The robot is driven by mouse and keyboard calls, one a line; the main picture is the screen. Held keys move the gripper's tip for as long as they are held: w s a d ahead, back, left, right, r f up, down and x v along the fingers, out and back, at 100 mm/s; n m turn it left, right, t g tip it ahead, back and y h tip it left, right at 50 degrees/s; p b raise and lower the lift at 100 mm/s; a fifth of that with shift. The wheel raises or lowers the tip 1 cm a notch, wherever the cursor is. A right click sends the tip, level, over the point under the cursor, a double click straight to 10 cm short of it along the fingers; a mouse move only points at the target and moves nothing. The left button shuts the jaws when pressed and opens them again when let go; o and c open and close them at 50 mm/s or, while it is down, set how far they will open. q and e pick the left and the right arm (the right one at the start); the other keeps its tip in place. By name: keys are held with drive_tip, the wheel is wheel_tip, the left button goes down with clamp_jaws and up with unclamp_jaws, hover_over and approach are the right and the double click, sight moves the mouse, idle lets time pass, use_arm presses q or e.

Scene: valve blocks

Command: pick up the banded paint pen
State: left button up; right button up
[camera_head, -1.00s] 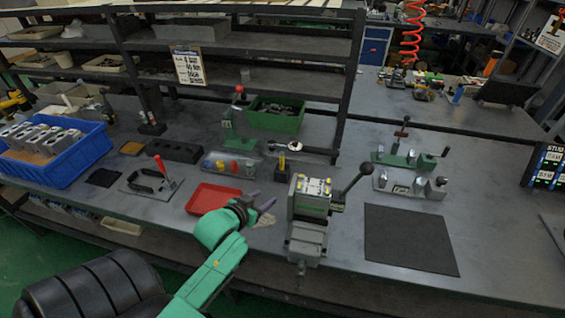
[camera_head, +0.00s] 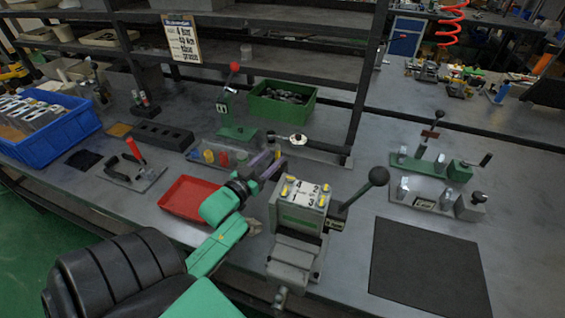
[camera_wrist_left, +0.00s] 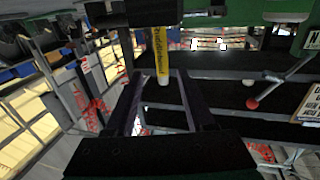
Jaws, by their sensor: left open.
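The paint pen (camera_wrist_left: 161,52) shows in the left wrist view as a yellow barrel with dark lettering and a pale end. It appears between the two fingers of my left gripper (camera_wrist_left: 160,75), with dark gaps on both sides. My left gripper (camera_head: 276,159) is open, its purple fingers just behind and left of the grey numbered valve block (camera_head: 304,194) in the head view. There the fingers largely hide the pen. Whether a finger touches it I cannot tell. My right gripper is not in view.
A red tray (camera_head: 185,198) lies left of my arm. A clear tray with coloured parts (camera_head: 212,157) and a green bin (camera_head: 282,104) stand behind. A dark mat (camera_head: 430,268) lies bare.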

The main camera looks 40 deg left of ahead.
use_arm(q)
drive_tip(key=w, duration=0.2)
drive_tip(key=w+p, duration=0.1)
drive_tip(key=w, duration=0.1)
drive_tip(key=w+a, duration=0.1)
drive_tip(key=w, duration=0.1)
drive_tip(key=shift+w+r, duration=0.25)
drive_tip(key=shift+w, duration=0.15)
drive_tip(key=shift+w+f, duration=0.2)
drive_tip(key=shift+w, duration=0.15)
drive_tip(key=shift+s, duration=0.1)
clamp_jaws()
